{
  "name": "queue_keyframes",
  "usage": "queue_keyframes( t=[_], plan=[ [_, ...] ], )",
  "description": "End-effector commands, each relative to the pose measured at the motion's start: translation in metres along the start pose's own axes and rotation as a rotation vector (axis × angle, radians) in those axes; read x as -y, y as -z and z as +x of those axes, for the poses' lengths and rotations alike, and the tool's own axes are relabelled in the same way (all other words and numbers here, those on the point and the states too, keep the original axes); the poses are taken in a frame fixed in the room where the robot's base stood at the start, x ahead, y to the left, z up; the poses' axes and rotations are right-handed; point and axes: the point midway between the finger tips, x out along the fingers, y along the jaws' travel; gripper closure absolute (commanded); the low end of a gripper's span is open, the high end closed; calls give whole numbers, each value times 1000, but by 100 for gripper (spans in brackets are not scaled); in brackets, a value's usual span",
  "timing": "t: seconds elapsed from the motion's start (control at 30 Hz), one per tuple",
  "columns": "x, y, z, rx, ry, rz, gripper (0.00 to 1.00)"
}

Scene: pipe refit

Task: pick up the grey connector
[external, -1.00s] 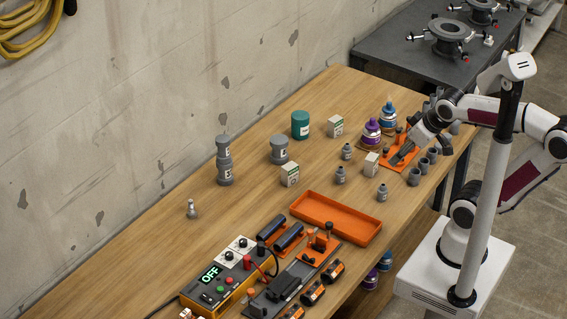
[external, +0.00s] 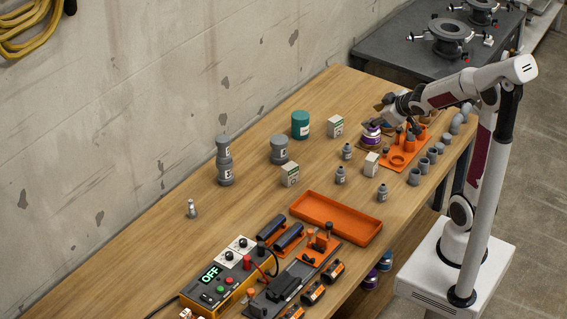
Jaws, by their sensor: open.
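Several short grey open-topped cylinders stand in a row along the table's right side; the nearest (external: 414,177) could be the grey connector, but I cannot tell which grey piece is meant. A curved grey pipe piece (external: 459,119) stands behind the row. The orange fixture plate (external: 397,161), with a ring and upright parts, lies between the jar and the row.
Small grey bottles (external: 382,192) and white boxes (external: 371,164) stand left of the row. An orange tray (external: 336,222) lies empty in front. A teal canister (external: 300,124) stands towards the wall.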

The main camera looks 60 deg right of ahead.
Motion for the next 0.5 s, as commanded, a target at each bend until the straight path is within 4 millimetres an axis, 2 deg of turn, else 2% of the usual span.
queue_keyframes(
  t=[0.2,0.5],
  plan=[
    [-8,-5,38,-51,34,-37,57],
    [-7,-18,81,-136,125,-65,57]
  ],
)
